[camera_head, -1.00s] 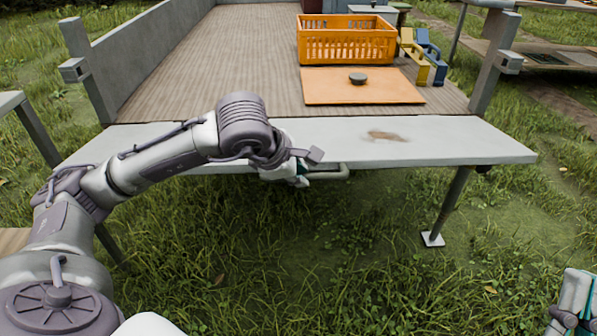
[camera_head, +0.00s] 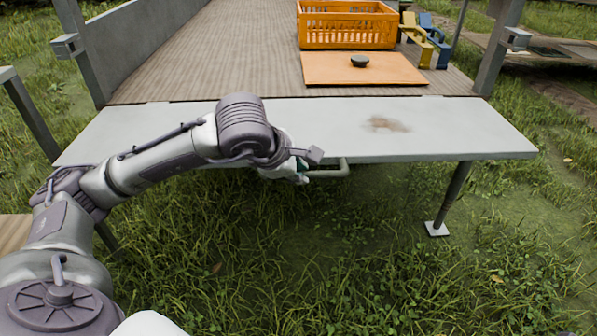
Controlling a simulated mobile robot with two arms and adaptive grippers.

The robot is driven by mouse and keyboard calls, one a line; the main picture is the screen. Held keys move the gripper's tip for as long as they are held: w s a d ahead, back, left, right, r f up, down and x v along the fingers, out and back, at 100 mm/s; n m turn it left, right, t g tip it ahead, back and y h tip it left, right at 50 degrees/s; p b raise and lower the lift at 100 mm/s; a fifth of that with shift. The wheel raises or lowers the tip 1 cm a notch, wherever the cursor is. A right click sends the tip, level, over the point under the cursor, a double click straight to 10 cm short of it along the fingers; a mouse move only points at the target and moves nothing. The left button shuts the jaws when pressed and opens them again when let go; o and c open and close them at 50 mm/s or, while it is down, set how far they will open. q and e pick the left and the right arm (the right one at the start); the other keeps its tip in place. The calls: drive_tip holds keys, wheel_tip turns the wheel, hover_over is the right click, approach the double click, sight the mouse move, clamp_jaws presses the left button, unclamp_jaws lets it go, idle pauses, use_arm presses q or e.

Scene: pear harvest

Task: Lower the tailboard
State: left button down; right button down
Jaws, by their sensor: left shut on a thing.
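The tailboard (camera_head: 450,130) is the pale grey board at the rear end of the wooden bed. It looks nearly flat, with its broad upper face and front edge in view and a brown smudge on it. A grey bar handle (camera_head: 338,169) sticks out under its front edge. The arm hides part of the board, and the fingers are mostly hidden by my wrist. My right gripper is out of view.
An orange crate (camera_head: 347,44) stands on the bed behind an orange board (camera_head: 362,69) with a dark knob. Grey posts (camera_head: 500,50) flank the bed. A support leg (camera_head: 452,195) stands under the tailboard's right side. Open grass lies in front.

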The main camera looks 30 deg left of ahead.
use_arm(q)
drive_tip(key=shift+s+d+f, duration=0.4)
drive_tip(key=shift+s+f, duration=0.1)
drive_tip(key=shift+f, duration=0.25)
drive_tip(key=c, duration=1.1)
unclamp_jaws()
drive_tip(key=shift+s+r, duration=0.1)
drive_tip(key=shift+w+a+r, duration=0.15)
drive_tip(key=shift+w, duration=0.05)
drive_tip(key=v, duration=1.2)
drive_tip(key=shift+w, duration=0.15)
drive_tip(key=shift+a+r, duration=0.1)
